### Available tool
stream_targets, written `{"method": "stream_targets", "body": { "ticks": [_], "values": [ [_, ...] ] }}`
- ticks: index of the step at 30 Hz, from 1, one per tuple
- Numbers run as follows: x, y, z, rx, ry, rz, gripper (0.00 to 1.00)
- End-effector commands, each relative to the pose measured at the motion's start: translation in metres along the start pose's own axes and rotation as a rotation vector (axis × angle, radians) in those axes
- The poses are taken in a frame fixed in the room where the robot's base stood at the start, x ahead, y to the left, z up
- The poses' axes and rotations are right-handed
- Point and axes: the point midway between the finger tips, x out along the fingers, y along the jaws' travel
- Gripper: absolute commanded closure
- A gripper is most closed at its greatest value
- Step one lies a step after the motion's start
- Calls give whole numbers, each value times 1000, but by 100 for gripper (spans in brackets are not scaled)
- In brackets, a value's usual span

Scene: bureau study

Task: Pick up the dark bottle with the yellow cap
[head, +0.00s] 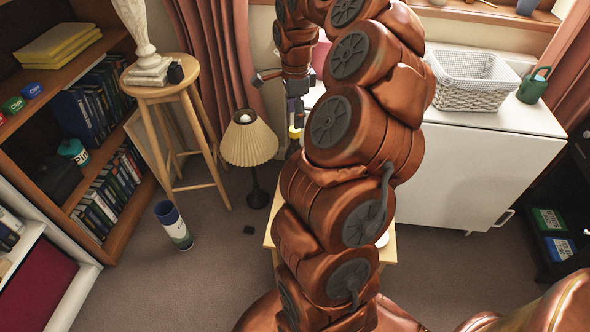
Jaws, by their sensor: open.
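A small yellow patch (294,132), which looks like the bottle's cap, shows just left of my arm, beside the lamp shade. Little of the dark bottle can be made out, and my arm hides the area to its right. My gripper (298,113) points down just above the yellow patch. It is open, but its fingers are small and dark here. I cannot tell whether they touch the bottle or are around it.
A lamp with a pleated shade (249,143) stands close left of my gripper. A wooden stool (152,92) holds a white statue. A white cabinet (476,175) with a wicker basket (471,80) is to the right. A cylindrical container (172,224) stands on open carpet.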

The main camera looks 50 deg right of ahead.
Motion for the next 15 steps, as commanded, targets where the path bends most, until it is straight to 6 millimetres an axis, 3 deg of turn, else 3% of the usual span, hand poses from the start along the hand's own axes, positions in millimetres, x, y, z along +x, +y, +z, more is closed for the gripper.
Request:
{"method": "stream_targets", "body": {
  "ticks": [15],
  "values": [
    [58, -5, -1, -6, 0, 6, 36]
  ]
}}
